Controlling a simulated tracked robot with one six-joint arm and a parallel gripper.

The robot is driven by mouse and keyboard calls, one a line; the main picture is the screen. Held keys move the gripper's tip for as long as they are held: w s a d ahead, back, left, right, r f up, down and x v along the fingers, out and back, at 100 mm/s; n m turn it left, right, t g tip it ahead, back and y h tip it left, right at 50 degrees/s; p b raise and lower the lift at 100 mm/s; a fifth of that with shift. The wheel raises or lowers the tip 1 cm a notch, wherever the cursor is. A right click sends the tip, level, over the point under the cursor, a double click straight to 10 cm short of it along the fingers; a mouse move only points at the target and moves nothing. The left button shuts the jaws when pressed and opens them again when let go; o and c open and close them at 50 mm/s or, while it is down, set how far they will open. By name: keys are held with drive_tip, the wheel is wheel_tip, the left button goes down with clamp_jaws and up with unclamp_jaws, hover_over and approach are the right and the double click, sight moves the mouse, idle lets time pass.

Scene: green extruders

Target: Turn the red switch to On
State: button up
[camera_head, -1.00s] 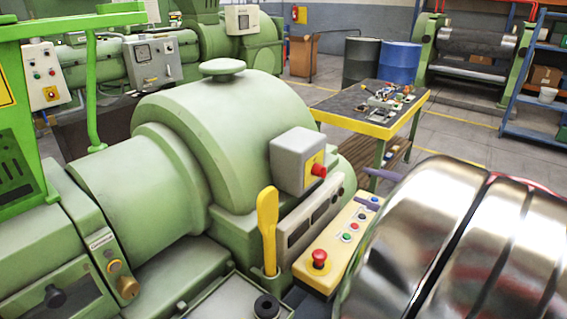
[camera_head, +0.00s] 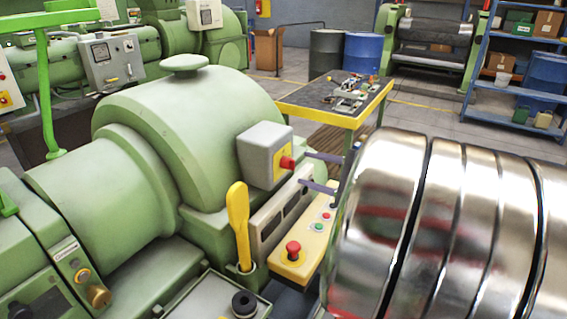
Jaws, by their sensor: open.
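The red switch (camera_head: 287,163) is a small red knob on a yellow plate on the right face of a grey box (camera_head: 262,152). The box is fixed to the large green machine (camera_head: 180,130). My gripper (camera_head: 303,167) shows as two thin purple-grey fingers just right of the switch in the head view. The fingers are spread, one tip a little above the knob's level and one below it, with nothing between them. A narrow gap shows between the tips and the knob; depth is hard to tell. My shiny metal arm hides the rest of the gripper.
Below the switch are a yellow panel (camera_head: 302,257) with a red stop button (camera_head: 292,250) and an upright yellow lever (camera_head: 238,225). A yellow-edged table (camera_head: 318,116) with small parts stands behind. Blue shelves (camera_head: 490,75) and drums are at the back.

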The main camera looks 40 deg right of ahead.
sight(294, 165)
drive_tip(key=shift+x, duration=3)
drive_tip(key=shift+c, duration=0.4)
drive_tip(key=c, duration=0.9)
